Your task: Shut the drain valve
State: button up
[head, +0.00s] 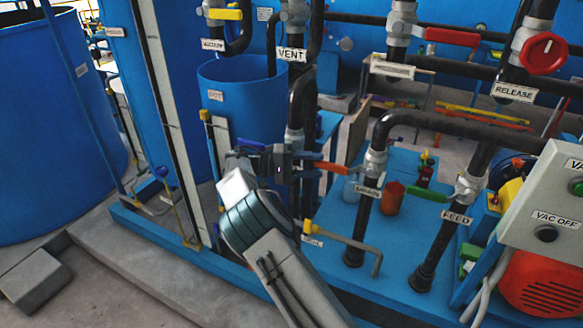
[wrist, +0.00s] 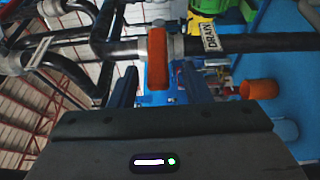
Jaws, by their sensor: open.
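The drain valve's orange-red lever (head: 333,168) sticks out to the left from the valve body (head: 375,163) on a dark upright pipe, above the DRAIN label (head: 368,190). In the wrist view the lever (wrist: 157,60) crosses in front of the pipe, with the DRAIN label (wrist: 210,37) to its right. My gripper (head: 308,167) is open at the lever's free end. In the wrist view its fingers (wrist: 160,92) stand on either side of the lever, with gaps showing. Whether the lever's tip is between the pads is hard to tell.
A neighbouring FEED valve with a green lever (head: 427,194) stands to the right. An orange cup (head: 391,198) is on the blue platform (head: 335,235).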

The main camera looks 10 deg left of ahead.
jog(key=a+b, duration=0.1)
jog(key=a, duration=0.6)
jog(key=shift+s, duration=0.15)
jog(key=shift+f, duration=0.1)
